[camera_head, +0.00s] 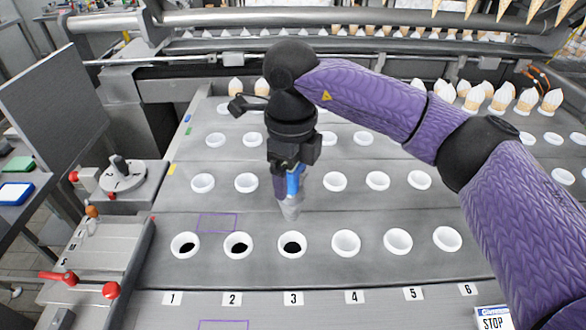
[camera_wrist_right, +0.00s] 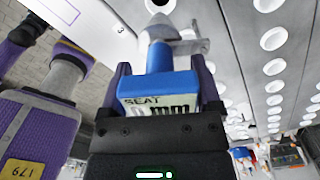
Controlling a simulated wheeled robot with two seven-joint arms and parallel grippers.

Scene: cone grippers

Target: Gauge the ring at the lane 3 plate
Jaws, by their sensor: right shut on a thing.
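My right gripper (camera_head: 288,182) is shut on a blue gauge (camera_head: 293,180) with a pale metal tip pointing down. The right wrist view shows the gauge (camera_wrist_right: 165,84) between the gripper's fingers (camera_wrist_right: 165,90), its display reading "SEAT" above a partly hidden "mm" figure. The tip hangs above and just behind the lane 3 ring (camera_head: 281,246) and looks apart from it. This ring is white with a dark hole and sits in the front row of the grey plate (camera_head: 265,270), behind the label 3 (camera_head: 293,298). My left gripper is not in view.
Front-row rings stand at lane 1 (camera_head: 174,246), lane 2 (camera_head: 227,246) and lane 4 (camera_head: 346,243). More rings fill the rows behind. Filled cones (camera_head: 495,98) stand at the back right.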

